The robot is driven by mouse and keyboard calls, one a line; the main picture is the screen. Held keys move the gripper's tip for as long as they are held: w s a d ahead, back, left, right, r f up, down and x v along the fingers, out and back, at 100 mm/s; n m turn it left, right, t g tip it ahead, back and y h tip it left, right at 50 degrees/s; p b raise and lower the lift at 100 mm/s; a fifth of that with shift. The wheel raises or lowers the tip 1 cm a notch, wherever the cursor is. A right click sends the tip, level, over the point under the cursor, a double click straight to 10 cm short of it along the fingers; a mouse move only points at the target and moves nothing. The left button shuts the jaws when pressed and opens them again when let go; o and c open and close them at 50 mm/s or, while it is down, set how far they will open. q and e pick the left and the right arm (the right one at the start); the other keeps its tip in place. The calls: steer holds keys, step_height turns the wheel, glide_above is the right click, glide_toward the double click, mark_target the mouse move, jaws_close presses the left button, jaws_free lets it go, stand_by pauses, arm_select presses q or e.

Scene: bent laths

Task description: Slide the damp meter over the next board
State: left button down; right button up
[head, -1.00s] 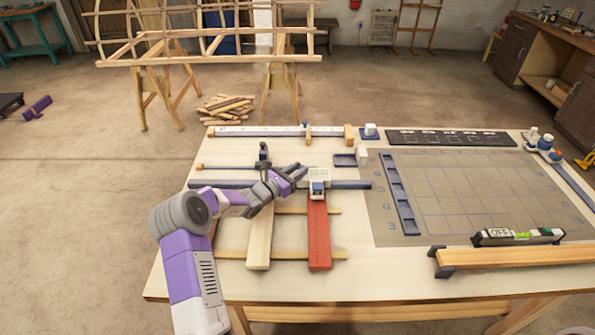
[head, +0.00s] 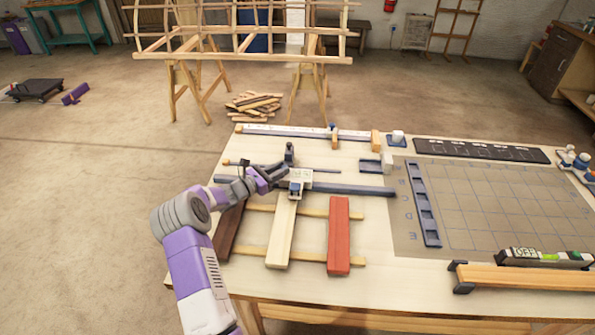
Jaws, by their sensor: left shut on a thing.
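The damp meter (head: 301,177) is a small white block with a display and a blue-grey lower part. It sits on a dark blue rail (head: 358,190) over the top end of the pale board (head: 281,235). My left gripper (head: 283,173) reaches in from the left and is shut on the meter; its fingertips partly hide the meter's left side. A red board (head: 339,235) lies to the right of the pale one, a dark brown board (head: 229,232) to the left, partly behind my arm. My right gripper is out of view.
The boards lie across two thin battens (head: 314,260). A ruled bar (head: 290,131) lies behind the rail. A gridded mat (head: 490,205) with a blue slotted strip (head: 422,205) is at right. A level (head: 545,257) and a wooden beam (head: 525,277) lie at front right.

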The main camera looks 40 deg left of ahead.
arm_select(q)
steer(key=shift+s+a, duration=0.7)
steer(key=shift+a, duration=0.35)
steer(key=c, duration=1)
jaws_free()
steer(key=shift+o, duration=0.2)
steer(key=shift+p+v, duration=0.45)
steer(key=shift+v, duration=3.3)
